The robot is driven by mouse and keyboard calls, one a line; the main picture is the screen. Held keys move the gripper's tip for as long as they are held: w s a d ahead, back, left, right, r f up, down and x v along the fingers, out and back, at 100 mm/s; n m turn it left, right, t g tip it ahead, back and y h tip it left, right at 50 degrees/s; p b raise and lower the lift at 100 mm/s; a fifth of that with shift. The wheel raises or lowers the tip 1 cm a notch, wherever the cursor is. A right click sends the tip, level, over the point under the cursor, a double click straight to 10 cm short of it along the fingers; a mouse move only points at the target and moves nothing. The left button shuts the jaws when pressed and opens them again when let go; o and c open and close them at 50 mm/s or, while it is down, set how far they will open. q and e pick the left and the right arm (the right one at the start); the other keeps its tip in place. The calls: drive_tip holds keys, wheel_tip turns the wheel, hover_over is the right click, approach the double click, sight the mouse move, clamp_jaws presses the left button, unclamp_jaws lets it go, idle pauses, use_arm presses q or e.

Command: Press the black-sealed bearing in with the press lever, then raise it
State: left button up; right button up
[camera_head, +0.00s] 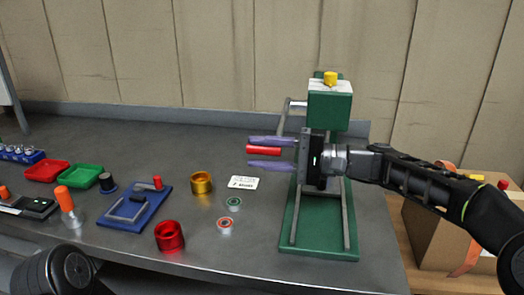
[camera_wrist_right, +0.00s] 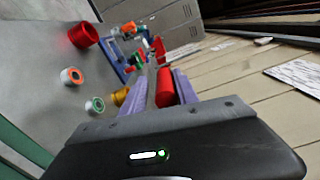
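The green press (camera_head: 330,108) stands at the right of the bench, with a yellow cap on top. Its silver lever arm (camera_head: 284,114) comes out to the left and runs down behind my fingers. The red lever grip (camera_head: 263,150) lies between the two purple fingers of my right gripper (camera_head: 268,153). In the right wrist view the red grip (camera_wrist_right: 165,86) also sits between the fingers (camera_wrist_right: 158,95), which look spread around it. I cannot make out the black-sealed bearing; my gripper hides the middle of the press. My left gripper is not seen.
A green-ringed bearing (camera_head: 233,203) and a red-ringed bearing (camera_head: 225,225) lie left of the press base (camera_head: 318,247). A gold cup (camera_head: 201,183), a red cup (camera_head: 169,236), a blue fixture (camera_head: 135,207) and red and green trays are further left. A cardboard box (camera_head: 436,236) stands right of the bench.

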sight(285, 154)
drive_tip(key=shift+o, duration=0.7)
drive_tip(key=shift+d, duration=0.15)
drive_tip(key=v, duration=0.7)
drive_tip(key=shift+s+d, duration=0.1)
drive_tip(key=shift+d, duration=0.2)
drive_tip(key=n+p, duration=0.2)
drive_tip(key=n, duration=0.1)
drive_tip(key=n+p, duration=0.2)
drive_tip(key=n, duration=0.2)
drive_tip(key=n+p, duration=0.2)
drive_tip(key=n, duration=0.1)
drive_tip(key=shift+s+d+r+p, duration=0.25)
drive_tip(key=shift+d+r+p, duration=0.05)
drive_tip(key=shift+r+p, duration=0.05)
